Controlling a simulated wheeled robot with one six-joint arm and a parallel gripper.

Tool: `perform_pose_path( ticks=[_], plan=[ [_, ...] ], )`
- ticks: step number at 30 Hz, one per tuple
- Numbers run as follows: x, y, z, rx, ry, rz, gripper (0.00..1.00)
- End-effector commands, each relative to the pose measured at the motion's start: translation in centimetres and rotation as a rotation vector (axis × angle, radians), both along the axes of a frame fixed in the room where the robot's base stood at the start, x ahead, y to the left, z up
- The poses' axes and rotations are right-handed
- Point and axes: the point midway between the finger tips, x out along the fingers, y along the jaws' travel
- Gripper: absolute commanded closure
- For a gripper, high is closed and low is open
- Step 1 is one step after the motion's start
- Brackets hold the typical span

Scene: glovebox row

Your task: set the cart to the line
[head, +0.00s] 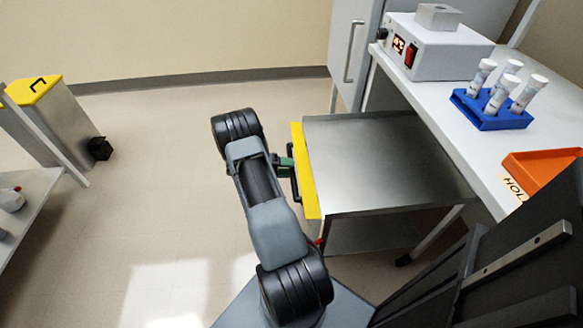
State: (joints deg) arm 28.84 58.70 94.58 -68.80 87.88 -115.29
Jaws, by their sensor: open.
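The cart (380,150) has a bare grey metal top, a lower shelf and a yellow strip (308,175) along its left edge. A dark handle (295,188) stands out from that yellow edge. My gripper (287,166) is at the handle, with a small green part showing beside it. The jaws are open, but my arm hides most of them, and I cannot tell whether they touch the handle or surround it. The cart stands partly beneath the white bench. I see no clear line on the floor.
The white bench (447,112) at right holds a power unit (435,52), a blue tube rack (490,112) and an orange tray (540,172). A grey cabinet (352,45) stands behind. A yellow-topped grey unit (52,120) stands at left. Floor (150,190) between is clear.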

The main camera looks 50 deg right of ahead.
Motion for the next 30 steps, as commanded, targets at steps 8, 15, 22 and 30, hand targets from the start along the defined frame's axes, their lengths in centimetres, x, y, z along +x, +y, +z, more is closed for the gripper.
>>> perform_pose_path(
  ticks=[8, 15, 22, 30],
  plan=[
    [4.3, 3.9, 1.3, -0.001, -0.002, 0.005, 0.53],
    [7.1, 6.6, 2.0, -0.001, -0.002, 0.003, 0.53],
    [8.4, 7.8, 2.3, -0.001, -0.001, 0.001, 0.53],
    [8.6, 8.0, 2.4, -0.001, -0.001, 0.000, 0.53]
  ],
)
